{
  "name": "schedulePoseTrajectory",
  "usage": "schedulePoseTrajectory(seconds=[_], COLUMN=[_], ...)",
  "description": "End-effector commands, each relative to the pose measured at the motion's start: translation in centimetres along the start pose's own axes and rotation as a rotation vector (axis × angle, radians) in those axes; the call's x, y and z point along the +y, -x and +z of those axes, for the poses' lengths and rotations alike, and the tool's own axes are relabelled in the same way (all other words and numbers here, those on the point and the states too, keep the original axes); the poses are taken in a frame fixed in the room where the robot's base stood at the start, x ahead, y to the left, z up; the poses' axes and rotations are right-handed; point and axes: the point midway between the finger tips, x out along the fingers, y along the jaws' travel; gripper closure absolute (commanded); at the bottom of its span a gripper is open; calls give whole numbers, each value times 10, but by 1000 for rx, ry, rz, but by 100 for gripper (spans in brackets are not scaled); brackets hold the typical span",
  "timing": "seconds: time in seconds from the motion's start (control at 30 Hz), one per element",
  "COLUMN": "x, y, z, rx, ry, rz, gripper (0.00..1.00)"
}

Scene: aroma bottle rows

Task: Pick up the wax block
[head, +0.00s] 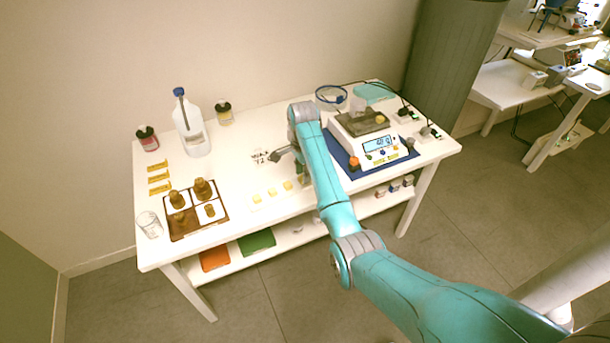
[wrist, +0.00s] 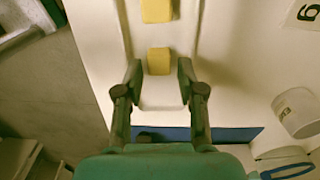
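Small yellow wax blocks stand in a row on the white table; one block (head: 257,198) is at the left end, with others (head: 272,192) (head: 288,185) to its right. My gripper (head: 303,178) is low over the right end of this row, partly hidden by my arm in the head view. In the wrist view my gripper (wrist: 160,68) is open. The nearest wax block (wrist: 159,61) shows between its fingertips, with a gap on each side. Whether the fingers are down at its height is unclear. Another block (wrist: 156,10) lies farther along the row.
A scale (head: 370,140) on a blue mat (head: 345,158) stands right of my gripper. A brown tray (head: 183,233) with bottles, a glass beaker (head: 149,225) and a white wash bottle (head: 192,135) are left.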

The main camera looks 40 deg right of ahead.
Motion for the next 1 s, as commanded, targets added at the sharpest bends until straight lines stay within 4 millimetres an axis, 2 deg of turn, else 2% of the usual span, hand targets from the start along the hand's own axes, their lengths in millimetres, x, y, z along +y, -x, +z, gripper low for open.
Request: schedulePoseTrajectory(seconds=[0.1, 0.33, 0.43, 0.47, 0.83, 1.0], x=[5, 5, 5, 5, 4, -3], y=[-13, -15, -14, -14, -12, 8], z=[6, 6, 6, 6, 5, -2], rx=[0, 0, 0, 0, 0, 1], ry=[-1, -2, -2, -2, -2, 0], rz=[1, 0, 0, 0, -1, -3], gripper=[61, 61, 86, 89, 89, 89])
